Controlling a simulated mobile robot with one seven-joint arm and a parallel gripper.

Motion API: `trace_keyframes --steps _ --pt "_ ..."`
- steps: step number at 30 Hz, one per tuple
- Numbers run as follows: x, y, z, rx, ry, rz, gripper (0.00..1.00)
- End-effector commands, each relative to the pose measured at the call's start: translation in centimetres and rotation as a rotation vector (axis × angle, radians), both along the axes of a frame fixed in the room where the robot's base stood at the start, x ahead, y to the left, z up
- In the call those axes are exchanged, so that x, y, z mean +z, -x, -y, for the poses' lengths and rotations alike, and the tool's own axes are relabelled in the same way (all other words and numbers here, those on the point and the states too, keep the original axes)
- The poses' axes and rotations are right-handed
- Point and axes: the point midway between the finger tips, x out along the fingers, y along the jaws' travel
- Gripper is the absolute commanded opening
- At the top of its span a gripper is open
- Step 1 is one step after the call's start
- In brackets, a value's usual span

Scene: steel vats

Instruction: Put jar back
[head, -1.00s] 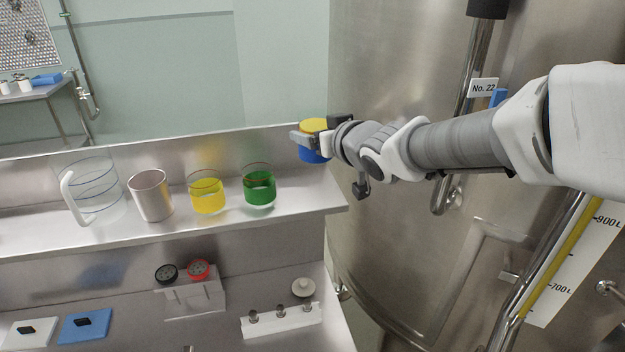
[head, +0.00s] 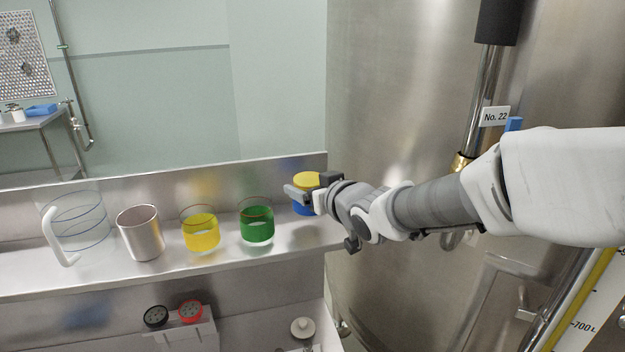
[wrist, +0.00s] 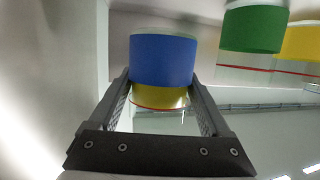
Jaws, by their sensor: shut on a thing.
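The jar (head: 303,209) has a blue lower part and a yellow upper part. It is upright at the right end of the steel shelf (head: 90,281), right of the green-filled glass (head: 257,224). My gripper (head: 306,188) is shut on the jar from the right, one finger on each side. In the upside-down wrist view the jar (wrist: 163,60) shows between the fingers (wrist: 160,85), its base close to the shelf. I cannot tell whether the base touches the shelf. Part of the jar is hidden by my gripper in the head view.
Left along the shelf stand a yellow-filled glass (head: 200,231), a steel cup (head: 140,235) and a clear pitcher (head: 85,228). A large steel vat (head: 400,90) with pipes rises at the right. The shelf's right edge is close to the jar.

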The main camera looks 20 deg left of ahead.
Motion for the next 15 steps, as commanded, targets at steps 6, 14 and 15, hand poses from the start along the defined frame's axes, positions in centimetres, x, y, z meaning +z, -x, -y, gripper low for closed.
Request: trace_keyframes --steps 6,14,15 --pt "-1.2 0.0 0.0 0.0 -0.001 0.0 0.0" --pt "-3.9 0.0 0.0 0.0 -0.002 0.002 0.0" --pt "-4.0 0.0 0.0 -0.001 -0.002 0.002 0.0"
